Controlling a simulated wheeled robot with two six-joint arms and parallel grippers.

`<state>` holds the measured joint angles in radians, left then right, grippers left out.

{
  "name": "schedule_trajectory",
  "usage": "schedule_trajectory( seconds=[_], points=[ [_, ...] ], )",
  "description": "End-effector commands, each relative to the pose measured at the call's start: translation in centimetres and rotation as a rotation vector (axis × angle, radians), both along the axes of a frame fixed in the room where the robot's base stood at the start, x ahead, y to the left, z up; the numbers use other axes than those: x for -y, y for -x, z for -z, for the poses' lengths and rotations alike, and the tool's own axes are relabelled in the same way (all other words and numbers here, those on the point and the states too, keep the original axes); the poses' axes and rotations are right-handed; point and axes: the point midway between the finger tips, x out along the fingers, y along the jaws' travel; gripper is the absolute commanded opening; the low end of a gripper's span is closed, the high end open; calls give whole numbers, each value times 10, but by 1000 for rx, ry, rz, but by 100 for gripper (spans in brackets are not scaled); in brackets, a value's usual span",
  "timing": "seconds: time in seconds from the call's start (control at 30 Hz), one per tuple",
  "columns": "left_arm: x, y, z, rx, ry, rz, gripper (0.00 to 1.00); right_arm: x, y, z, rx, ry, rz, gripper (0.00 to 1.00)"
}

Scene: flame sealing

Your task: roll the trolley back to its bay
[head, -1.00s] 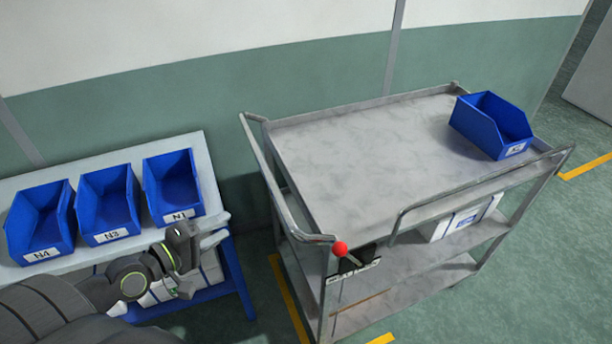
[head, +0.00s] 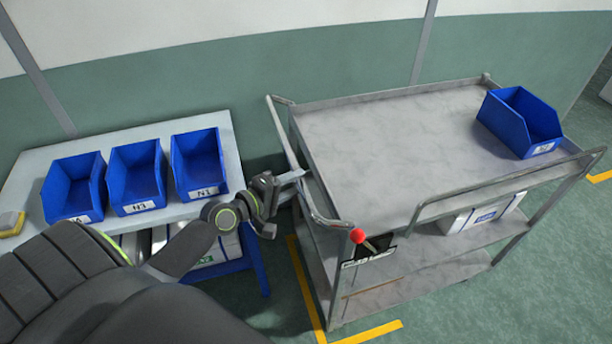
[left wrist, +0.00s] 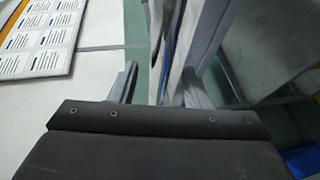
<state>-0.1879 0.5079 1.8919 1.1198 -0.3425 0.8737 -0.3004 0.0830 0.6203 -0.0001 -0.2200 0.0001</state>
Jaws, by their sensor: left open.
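The grey metal trolley (head: 390,150) stands at the right in the head view, with its push handle (head: 281,140) along its left side. A lever with a red knob (head: 358,236) is at its near left corner. My left gripper (head: 291,187) is open beside the handle, its fingertips close to the bar. In the left wrist view, a blurred grey bar (left wrist: 176,50) runs up from between or just behind the two open fingers (left wrist: 158,88); I cannot tell whether they touch it. My right gripper is not in view.
A blue bin (head: 520,122) sits on the trolley's top and a white box (head: 482,214) on a lower shelf. Yellow floor lines (head: 370,332) mark the floor by its near left corner. A side table (head: 232,150) with several blue bins stands at the left.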

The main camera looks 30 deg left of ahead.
Motion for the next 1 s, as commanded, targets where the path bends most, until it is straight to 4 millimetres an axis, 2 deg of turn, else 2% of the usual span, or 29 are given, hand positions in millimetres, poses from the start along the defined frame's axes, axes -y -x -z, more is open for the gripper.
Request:
schedule_trajectory(
  seconds=[0.1, 0.3, 0.67, 1.0],
  points=[
    [7, -20, 2, 1, 3, 1, 43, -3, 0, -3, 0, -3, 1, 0],
    [12, -38, 7, 0, 0, 1, 43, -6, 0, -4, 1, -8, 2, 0],
    [13, -42, 8, -1, 0, 1, 43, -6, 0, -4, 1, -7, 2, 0],
    [13, -42, 8, -2, -1, 1, 0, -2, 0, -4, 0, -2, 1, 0]
  ],
)
